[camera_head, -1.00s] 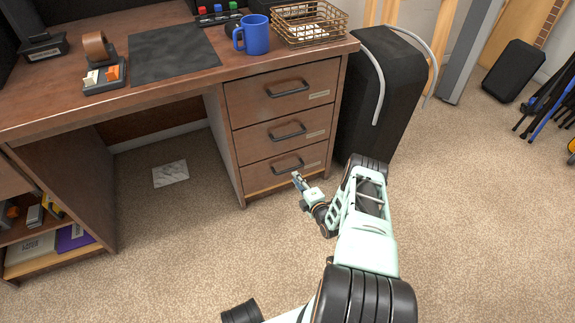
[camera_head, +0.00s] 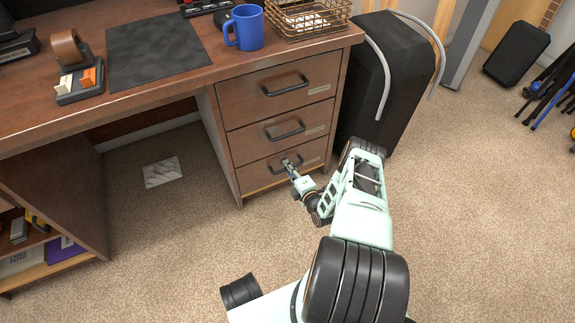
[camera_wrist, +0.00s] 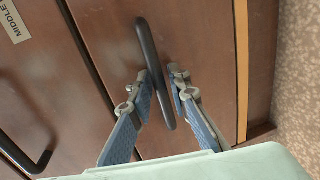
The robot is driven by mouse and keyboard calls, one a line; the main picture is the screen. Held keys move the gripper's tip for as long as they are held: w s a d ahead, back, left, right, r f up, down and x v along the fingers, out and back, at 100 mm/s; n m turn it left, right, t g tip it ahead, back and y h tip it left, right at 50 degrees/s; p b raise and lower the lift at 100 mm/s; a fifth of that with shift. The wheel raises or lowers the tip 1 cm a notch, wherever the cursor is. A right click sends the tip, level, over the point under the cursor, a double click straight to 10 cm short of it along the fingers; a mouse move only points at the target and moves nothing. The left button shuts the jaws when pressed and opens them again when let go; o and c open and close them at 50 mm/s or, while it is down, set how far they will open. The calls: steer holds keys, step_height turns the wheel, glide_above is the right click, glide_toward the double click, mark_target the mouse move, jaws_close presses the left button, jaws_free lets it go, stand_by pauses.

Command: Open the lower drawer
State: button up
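The lower drawer (camera_head: 258,182) is the bottom one of three in the brown wooden desk, and it looks closed. Its dark bar handle (camera_wrist: 150,62) runs nearly upright in the wrist view, with the drawer front (camera_wrist: 205,50) behind it. My gripper (camera_head: 287,164) is at this handle in the head view. In the wrist view my gripper (camera_wrist: 161,77) is open, with one finger on each side of the bar. I see a narrow gap on the right finger's side; whether the left finger touches the bar I cannot tell. In the head view my gripper partly hides the handle.
The middle drawer (camera_head: 250,142) and top drawer (camera_head: 250,92) above look closed. The middle drawer's handle (camera_wrist: 38,165) shows in the wrist view. A black case (camera_head: 365,90) stands right of the desk. The carpet (camera_head: 170,240) before the drawers is clear apart from my arm.

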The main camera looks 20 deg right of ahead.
jaws_close()
stand_by(0.3)
